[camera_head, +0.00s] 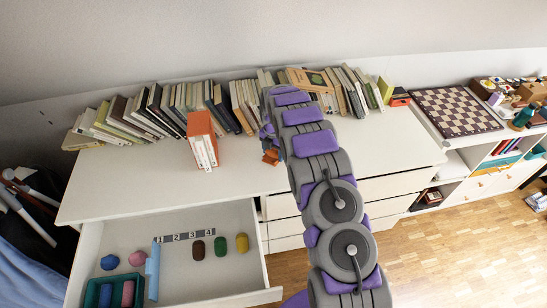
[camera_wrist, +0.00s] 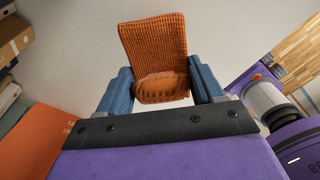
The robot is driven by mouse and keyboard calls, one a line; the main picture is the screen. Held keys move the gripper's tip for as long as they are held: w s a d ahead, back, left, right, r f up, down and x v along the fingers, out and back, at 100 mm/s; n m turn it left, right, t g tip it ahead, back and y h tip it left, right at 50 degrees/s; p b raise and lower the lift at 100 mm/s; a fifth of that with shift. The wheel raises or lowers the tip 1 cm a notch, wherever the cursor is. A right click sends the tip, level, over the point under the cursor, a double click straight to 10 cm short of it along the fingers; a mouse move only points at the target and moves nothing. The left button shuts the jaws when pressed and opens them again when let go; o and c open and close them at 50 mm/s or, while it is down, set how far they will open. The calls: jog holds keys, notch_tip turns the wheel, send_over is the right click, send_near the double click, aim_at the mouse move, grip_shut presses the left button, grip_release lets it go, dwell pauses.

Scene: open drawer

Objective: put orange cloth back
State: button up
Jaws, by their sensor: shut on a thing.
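My gripper (camera_wrist: 163,88) is shut on the orange cloth (camera_wrist: 158,42), a ribbed roll held between its two blue fingers in the wrist view. In the head view the orange cloth (camera_head: 271,157) shows just left of my arm, over the white dresser top; I cannot tell whether it touches it. My arm hides much of the gripper there. The open drawer (camera_head: 262,252) is at lower left. Inside, a strip marked 1 2 3 4 (camera_head: 187,236) lies behind brown (camera_head: 199,250), green (camera_head: 220,246) and yellow (camera_head: 242,243) rolls.
An orange-and-white box or book set (camera_head: 202,140) stands left of my arm on the dresser top (camera_head: 130,185). A row of books lines the wall. The drawer also holds a light-blue roll (camera_head: 153,270), a teal box (camera_head: 104,290) and loose rolls. A chessboard (camera_head: 455,111) is at right.

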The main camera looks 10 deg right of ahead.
aim_at(270, 157)
jog(key=f, duration=0.1)
jog(key=a+f, duration=0.1)
jog(key=shift+a+f+b, duration=0.1)
jog(key=shift+f+b, duration=0.25)
jog(key=shift+b, duration=0.05)
jog(key=shift+a+f, duration=0.25)
jog(key=shift+f, duration=0.05)
jog(key=shift+a+r, duration=0.15)
jog(key=shift+d, duration=0.25)
jog(key=o, duration=0.9)
jog(key=shift+d, duration=0.45)
jog(key=shift+c, duration=0.2)
jog(key=shift+o, duration=0.4)
jog(key=shift+a, duration=0.5)
notch_tip(270, 157, up, 12)
jog(key=p, duration=0.2)
jog(key=shift+s+d+p, duration=0.1)
jog(key=shift+p, duration=0.25)
jog(key=s+d+r+m, duration=0.2)
jog(key=s+r+m, duration=1.1)
jog(key=s+r, duration=0.7)
jog(key=s+a+r+m+g, duration=0.1)
jog(key=s+m, duration=1.3)
jog(key=s, duration=1.8)
jog(key=shift+s+a+r+g, duration=0.15)
jog(key=shift+a+g, duration=0.1)
jog(key=shift+g, duration=0.15)
